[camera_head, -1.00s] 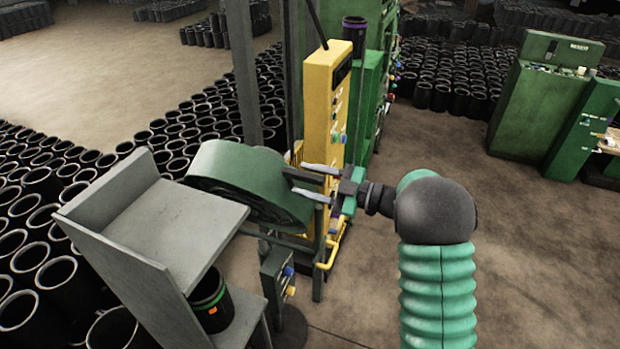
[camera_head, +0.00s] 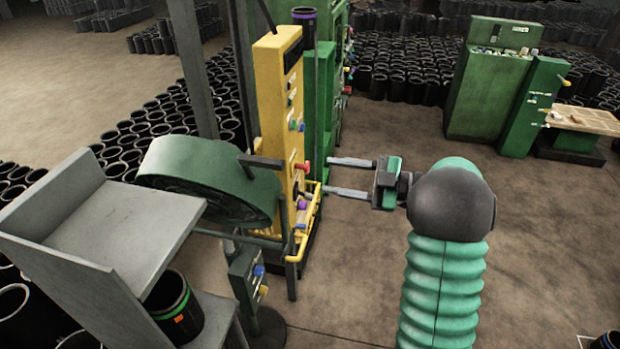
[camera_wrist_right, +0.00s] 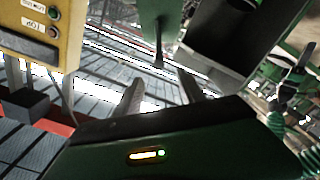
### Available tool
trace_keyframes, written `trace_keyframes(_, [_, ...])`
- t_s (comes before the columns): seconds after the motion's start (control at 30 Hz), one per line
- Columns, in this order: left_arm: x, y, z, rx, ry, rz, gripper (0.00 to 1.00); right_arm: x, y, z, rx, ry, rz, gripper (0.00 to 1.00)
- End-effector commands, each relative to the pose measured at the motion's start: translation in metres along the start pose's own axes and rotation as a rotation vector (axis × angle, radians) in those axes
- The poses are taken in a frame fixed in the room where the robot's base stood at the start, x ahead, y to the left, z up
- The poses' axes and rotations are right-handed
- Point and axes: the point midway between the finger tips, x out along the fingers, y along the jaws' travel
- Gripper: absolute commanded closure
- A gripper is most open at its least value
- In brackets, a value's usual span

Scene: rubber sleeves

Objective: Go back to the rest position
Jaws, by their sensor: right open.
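My right gripper (camera_head: 350,176) is open and empty. Its two parallel fingers point left in the head view, toward the yellow control panel (camera_head: 277,110), with bare floor below. In the right wrist view its fingers (camera_wrist_right: 163,95) are apart with nothing between them. The green arm with its ribbed sleeve comes up from the bottom of the head view. My left gripper is not in view.
A green roll (camera_head: 208,172) stands left of the yellow panel. A grey shelf (camera_head: 125,225) with a black sleeve (camera_head: 175,308) under it is at front left. A green machine (camera_head: 490,80) stands at back right.

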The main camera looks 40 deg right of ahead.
Motion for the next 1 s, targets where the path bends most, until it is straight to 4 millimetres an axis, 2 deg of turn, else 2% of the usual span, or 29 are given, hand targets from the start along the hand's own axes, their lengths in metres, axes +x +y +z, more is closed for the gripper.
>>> trace_keyframes(0.13, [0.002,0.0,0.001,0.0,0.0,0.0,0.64,-0.008,0.0,0.0,-0.001,-0.001,0.0,0.53])
trace_keyframes(0.57, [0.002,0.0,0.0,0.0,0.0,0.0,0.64,-0.005,0.001,0.0,-0.003,-0.005,0.007,0.53])
trace_keyframes(0.67, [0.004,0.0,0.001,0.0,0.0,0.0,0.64,0.017,0.012,0.011,-0.016,-0.056,0.079,0.53])
trace_keyframes(0.77, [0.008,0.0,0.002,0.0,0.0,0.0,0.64,0.056,0.031,0.033,0.001,-0.183,0.236,0.53])
trace_keyframes(0.83, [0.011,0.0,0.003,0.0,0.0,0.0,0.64,0.08,0.036,0.054,0.066,-0.313,0.357,0.53])
trace_keyframes(0.87, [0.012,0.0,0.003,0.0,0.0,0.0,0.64,0.087,0.032,0.064,0.109,-0.376,0.401,0.53])
trace_keyframes(0.93, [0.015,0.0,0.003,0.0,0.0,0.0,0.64,0.098,0.009,0.087,0.232,-0.531,0.474,0.53])
trace_keyframes(0.97, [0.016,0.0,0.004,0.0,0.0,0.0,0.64,0.101,-0.007,0.096,0.293,-0.601,0.492,0.53])
trace_keyframes(1.0, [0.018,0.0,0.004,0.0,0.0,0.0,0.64,0.102,-0.035,0.107,0.381,-0.7,0.502,0.53])
